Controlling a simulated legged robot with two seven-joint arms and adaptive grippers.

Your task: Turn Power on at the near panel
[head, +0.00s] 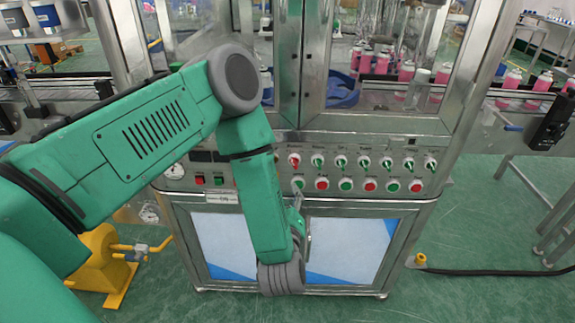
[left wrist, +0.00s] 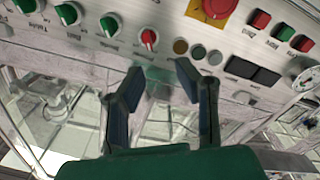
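The near panel (head: 387,174) is a steel control face with a row of rotary switches above a row of round push buttons. A red-handled switch (head: 295,161) is at the left end of the upper row; the others have green handles. The red switch also shows in the left wrist view (left wrist: 149,38), where the panel appears upside down. Its label is too small to read surely. My left gripper (left wrist: 160,71) is open and empty, its two fingers apart, pointing toward the panel near the red switch, without visible contact. In the head view my forearm partly hides it. My right gripper is out of view.
Beside the red switch are dark round indicators (left wrist: 198,52) and a red stop button on a yellow plate (left wrist: 212,8). Red and green rocker switches (left wrist: 283,33) and a gauge (left wrist: 306,78) lie further along. Pink cans (head: 513,78) stand behind on the right.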

